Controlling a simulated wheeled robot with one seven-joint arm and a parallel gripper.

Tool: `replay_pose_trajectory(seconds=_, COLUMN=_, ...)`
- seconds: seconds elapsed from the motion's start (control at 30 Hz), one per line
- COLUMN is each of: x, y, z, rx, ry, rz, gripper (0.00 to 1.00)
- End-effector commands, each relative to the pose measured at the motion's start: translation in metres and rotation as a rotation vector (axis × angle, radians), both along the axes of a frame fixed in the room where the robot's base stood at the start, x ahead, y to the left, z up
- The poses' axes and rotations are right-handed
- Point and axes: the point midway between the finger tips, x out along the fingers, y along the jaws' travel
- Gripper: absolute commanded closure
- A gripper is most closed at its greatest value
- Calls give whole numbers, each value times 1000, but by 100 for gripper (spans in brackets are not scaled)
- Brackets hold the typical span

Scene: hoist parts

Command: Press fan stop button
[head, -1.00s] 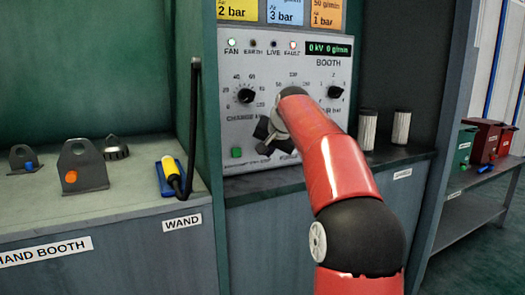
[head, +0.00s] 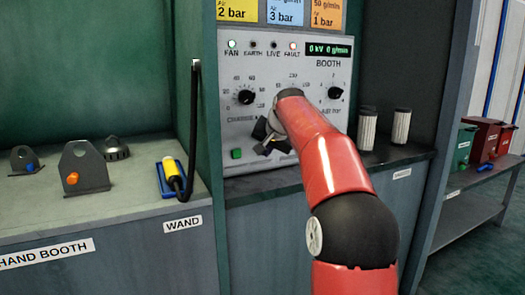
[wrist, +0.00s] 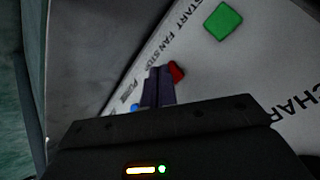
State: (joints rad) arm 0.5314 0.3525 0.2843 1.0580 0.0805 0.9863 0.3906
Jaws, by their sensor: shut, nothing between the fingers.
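The booth control panel (head: 240,130) stands upright ahead, with a green button (head: 236,154) low at its left. The wrist view shows that green start button (wrist: 223,20), a red button (wrist: 176,71) by the FAN STOP lettering and a blue button (wrist: 135,107). My gripper (wrist: 158,80) is shut and empty. Its fingertips are right beside the red button and partly cover it; I cannot tell whether they touch it. In the head view my gripper (head: 266,148) hides the red and blue buttons. The green FAN lamp (head: 232,44) is lit.
Dials (head: 245,97) sit above the buttons. A wand (head: 174,177) with a black hose lies on the bench to the left, by metal brackets (head: 84,170). Two white cylinders (head: 401,127) stand on the ledge to the right. Bins (head: 482,138) are at far right.

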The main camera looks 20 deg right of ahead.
Motion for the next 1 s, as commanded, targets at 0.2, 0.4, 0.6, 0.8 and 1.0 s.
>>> replay_pose_trajectory(seconds=0.2, x=3, y=0, z=1, rx=0, ry=0, rz=0, gripper=100)
replay_pose_trajectory(seconds=0.4, x=5, y=0, z=1, rx=0, ry=0, rz=0, gripper=100)
replay_pose_trajectory(seconds=0.6, x=6, y=0, z=0, rx=0, ry=-1, rz=0, gripper=100)
replay_pose_trajectory(seconds=0.8, x=5, y=0, z=0, rx=0, ry=-1, rz=0, gripper=100)
replay_pose_trajectory(seconds=1.0, x=-4, y=-1, z=-2, rx=0, ry=0, rz=-2, gripper=100)
